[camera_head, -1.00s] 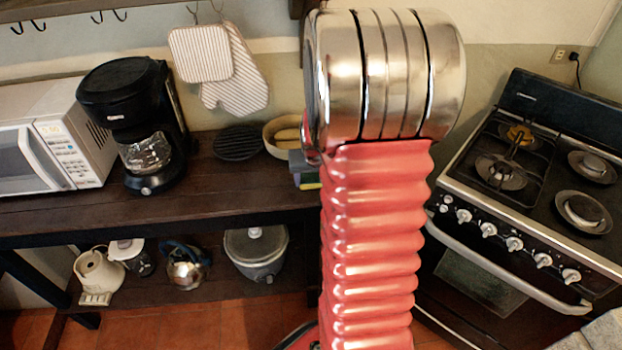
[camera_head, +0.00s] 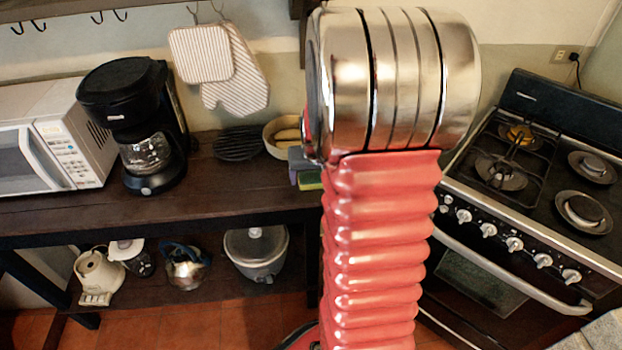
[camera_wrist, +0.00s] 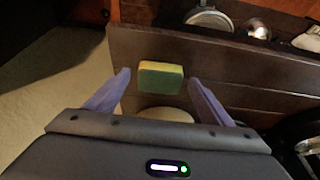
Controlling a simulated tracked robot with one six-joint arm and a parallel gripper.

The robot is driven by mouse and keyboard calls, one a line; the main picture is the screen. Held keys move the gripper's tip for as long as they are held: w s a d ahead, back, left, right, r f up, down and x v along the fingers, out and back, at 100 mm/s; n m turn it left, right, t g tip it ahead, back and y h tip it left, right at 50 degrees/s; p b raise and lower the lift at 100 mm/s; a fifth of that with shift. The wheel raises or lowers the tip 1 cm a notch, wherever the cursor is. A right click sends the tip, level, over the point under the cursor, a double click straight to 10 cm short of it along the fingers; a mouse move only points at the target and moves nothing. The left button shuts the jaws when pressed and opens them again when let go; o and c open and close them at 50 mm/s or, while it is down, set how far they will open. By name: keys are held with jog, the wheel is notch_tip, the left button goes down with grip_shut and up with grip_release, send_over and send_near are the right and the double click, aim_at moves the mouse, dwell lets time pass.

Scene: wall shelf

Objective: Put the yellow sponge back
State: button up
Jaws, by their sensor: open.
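The yellow sponge (camera_wrist: 161,79) shows in the wrist view as a small block with a green layer along its edge. In the head view a small part of it (camera_head: 309,180) shows just left of my arm, by the counter's right end. My gripper (camera_wrist: 158,77) is open, with one purple finger on each side of the sponge and visible gaps between. In the head view only a bit of a finger (camera_head: 298,159) shows; my arm hides the rest. I cannot tell whether the sponge rests on the counter.
The dark wooden counter (camera_head: 225,195) holds a bowl (camera_head: 270,146) behind the sponge, a black trivet (camera_head: 238,143), a coffee maker (camera_head: 130,110) and a microwave (camera_head: 50,140). A stove (camera_head: 540,170) stands to the right. A lower shelf holds a slow cooker (camera_head: 256,252).

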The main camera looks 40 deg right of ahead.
jog(key=v, duration=1)
jog(key=shift+r, duration=0.2)
jog(key=shift+a, duration=0.15)
dwell(0.3)
jog(key=s+a+r+n+y, duration=0.1)
jog(key=s+a, duration=0.3)
jog(key=a, duration=0.5)
jog(key=s+a+r+n+t, duration=0.1)
jog(key=s+a+r+n, duration=0.2)
jog(key=a, duration=0.7)
jog(key=s+a+r+n+y, duration=0.1)
jog(key=s+a+r+n, duration=0.2)
jog(key=a, duration=0.6)
jog(key=shift+s+a+r+t+y, duration=0.2)
jog(key=shift+s+r+t+y, duration=0.15)
jog(key=shift+s, duration=0.45)
jog(key=shift+c, duration=0.6)
